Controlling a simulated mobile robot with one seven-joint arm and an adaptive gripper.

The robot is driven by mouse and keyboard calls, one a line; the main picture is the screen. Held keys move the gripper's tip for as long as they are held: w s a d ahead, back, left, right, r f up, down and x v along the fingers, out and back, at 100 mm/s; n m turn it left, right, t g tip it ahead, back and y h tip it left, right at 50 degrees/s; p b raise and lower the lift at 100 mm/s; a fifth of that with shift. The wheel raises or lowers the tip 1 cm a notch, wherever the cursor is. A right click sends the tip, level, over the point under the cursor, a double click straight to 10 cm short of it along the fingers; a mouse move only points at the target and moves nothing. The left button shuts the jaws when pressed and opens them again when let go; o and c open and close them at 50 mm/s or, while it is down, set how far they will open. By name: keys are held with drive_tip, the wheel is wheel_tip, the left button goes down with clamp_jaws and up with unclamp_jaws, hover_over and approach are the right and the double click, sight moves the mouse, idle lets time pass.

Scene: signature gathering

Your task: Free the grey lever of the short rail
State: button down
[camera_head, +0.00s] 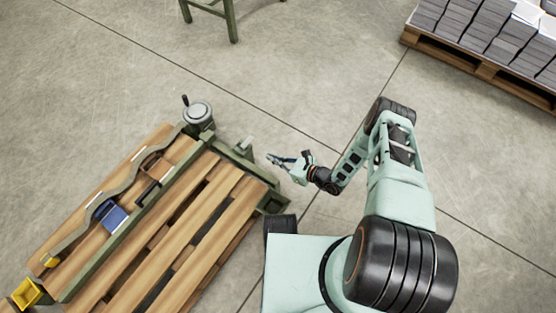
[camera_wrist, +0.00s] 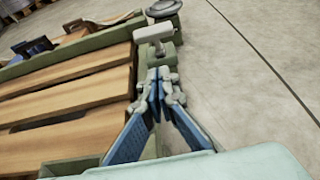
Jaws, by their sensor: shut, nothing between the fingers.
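In the wrist view the lever (camera_wrist: 154,33) shows as a T-shaped handle on a green block, just beyond my fingertips. My gripper (camera_head: 271,158) is to the right of the lever in the head view, and apart from it. In the wrist view my gripper (camera_wrist: 158,74) has its fingertips together, with nothing between them, pointing toward the lever.
A grey handwheel (camera_head: 197,112) stands at the bench corner beyond the lever. A pallet (camera_head: 480,66) of paper stacks is far right. The floor between is clear.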

sight(244, 145)
drive_tip(key=w+a+b, duration=0.2)
drive_tip(key=w+a, duration=0.2)
drive_tip(key=a, duration=0.3)
drive_tip(key=shift+r, duration=0.2)
drive_tip(key=shift+w+a+r+g+h+p, duration=0.15)
drive_tip(key=shift+g+h+p, duration=0.15)
drive_tip(key=shift+h+p, duration=0.35)
